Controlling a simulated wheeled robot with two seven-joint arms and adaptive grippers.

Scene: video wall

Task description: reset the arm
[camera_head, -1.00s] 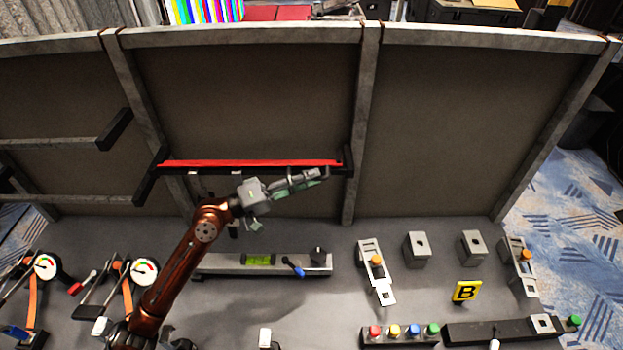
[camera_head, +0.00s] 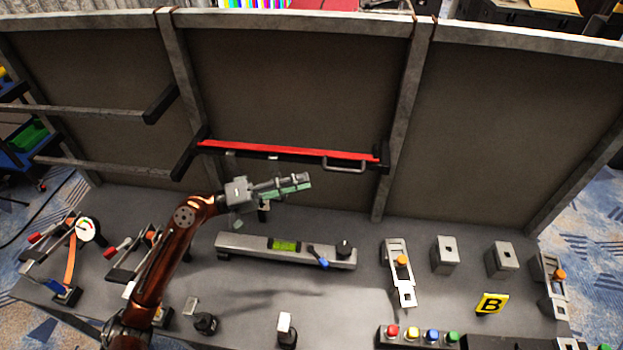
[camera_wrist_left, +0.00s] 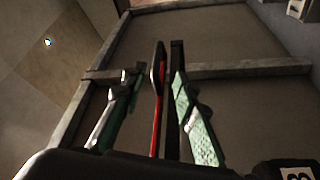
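My left gripper (camera_head: 306,182) is in front of the middle panel, below the red bar (camera_head: 290,150). Its fingers point right. In the left wrist view the two green-and-grey fingers of the gripper (camera_wrist_left: 158,78) stand apart with nothing held. The red bar (camera_wrist_left: 157,125) shows between them, beyond the fingertips. A grey handle (camera_head: 345,167) sits near the bar's right end, apart from the gripper in the head view. My reddish-brown left arm (camera_head: 170,255) reaches up from the lower left. My right gripper is not in view.
Below the gripper is a grey rail (camera_head: 285,257) with a green level and blue-tipped lever. Right of it are a latch (camera_head: 398,275), grey blocks (camera_head: 446,255), a yellow B sign (camera_head: 491,303) and coloured buttons (camera_head: 432,335). Gauges (camera_head: 88,230) and levers stand at left.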

